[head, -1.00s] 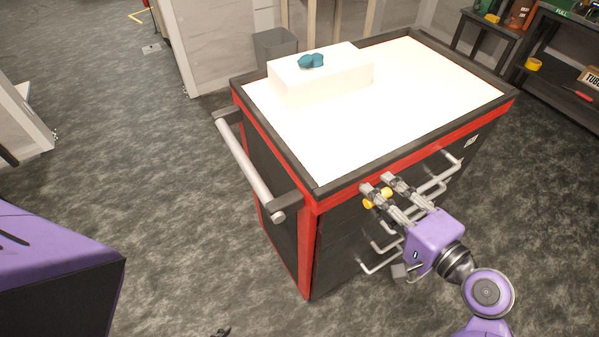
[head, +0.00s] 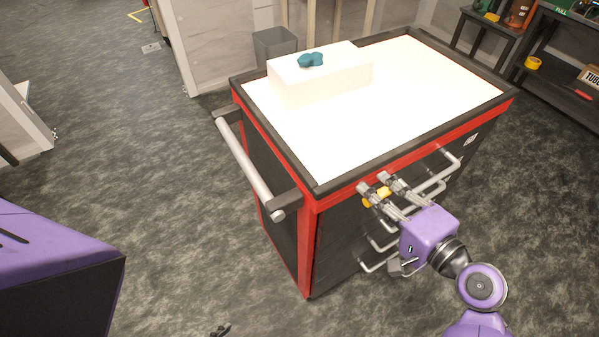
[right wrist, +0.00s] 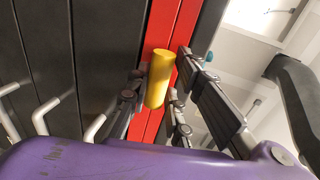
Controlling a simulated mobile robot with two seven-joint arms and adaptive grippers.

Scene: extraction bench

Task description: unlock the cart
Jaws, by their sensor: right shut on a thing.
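The cart (head: 309,240) is black with red trim and a white top, and its near corner faces me. A yellow cylinder (right wrist: 159,78), likely the cart's lock part, is at the drawer front just below the red rim. My right gripper (head: 374,184) is shut on this yellow cylinder, with a finger on either side. In the right wrist view the fingers (right wrist: 160,92) flank it, and the red strip lies behind it. The fingers partly cover the cylinder in the head view. A small dark tip at the bottom edge may be my left gripper (head: 220,330); its jaws cannot be made out.
A grey push handle (head: 245,165) runs along the cart's left side. Several drawer handles (head: 378,262) stick out below my right gripper. A white block (head: 320,80) with a teal object (head: 311,60) stands on top. Dark shelves (head: 560,75) stand at right.

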